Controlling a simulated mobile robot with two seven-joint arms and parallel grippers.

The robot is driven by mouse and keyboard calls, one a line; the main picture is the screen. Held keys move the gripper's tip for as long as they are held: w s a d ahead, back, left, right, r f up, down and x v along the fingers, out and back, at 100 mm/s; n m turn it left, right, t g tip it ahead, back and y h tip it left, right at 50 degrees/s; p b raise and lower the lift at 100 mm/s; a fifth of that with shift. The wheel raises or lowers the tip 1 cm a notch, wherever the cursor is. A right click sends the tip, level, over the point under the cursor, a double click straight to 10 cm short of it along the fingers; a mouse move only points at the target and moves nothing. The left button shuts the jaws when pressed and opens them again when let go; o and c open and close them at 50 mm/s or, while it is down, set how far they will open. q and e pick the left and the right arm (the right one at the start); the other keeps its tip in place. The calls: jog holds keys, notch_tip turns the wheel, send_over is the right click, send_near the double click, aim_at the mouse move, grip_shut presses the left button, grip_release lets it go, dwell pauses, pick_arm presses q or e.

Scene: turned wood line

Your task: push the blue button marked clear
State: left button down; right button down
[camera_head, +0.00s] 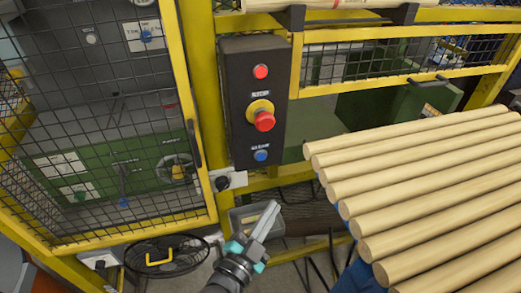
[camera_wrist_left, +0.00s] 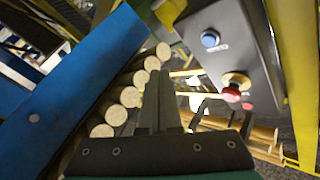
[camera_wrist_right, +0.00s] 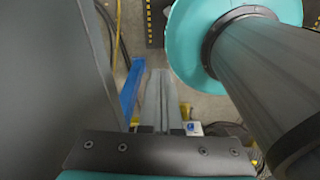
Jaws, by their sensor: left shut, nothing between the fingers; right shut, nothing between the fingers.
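The blue button (camera_head: 261,155) sits at the bottom of a dark upright control box (camera_head: 243,130), under a label that appears to read CLEAR. It also shows in the left wrist view (camera_wrist_left: 210,39). Above it are a red mushroom stop button on a yellow collar (camera_head: 263,115) and a red button or lamp (camera_head: 261,71). My left gripper (camera_head: 270,208) is shut and empty, below the box and apart from the blue button. My right gripper (camera_wrist_right: 163,78) is shut and empty in the right wrist view, and is not seen in the head view.
Turned wood poles (camera_head: 420,190) lie side by side at the right, close to my left gripper. A yellow-framed mesh gate (camera_head: 195,120) stands left of the box. A grey bin (camera_head: 240,219) sits below the box. The space directly before the blue button looks clear.

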aim_at(261, 157)
pick_arm(q)
jog(key=r, duration=0.2)
jog(key=r+t, duration=0.1)
jog(key=r, duration=0.1)
jog(key=shift+w+d, duration=0.15)
jog(key=shift+d, duration=0.15)
pick_arm(e)
jog(key=shift+w+d+r, duration=0.25)
jog(key=shift+w+d, duration=0.05)
jog(key=shift+w, duration=0.05)
pick_arm(q)
jog(key=shift+w+f, duration=0.1)
jog(key=shift+w, duration=0.05)
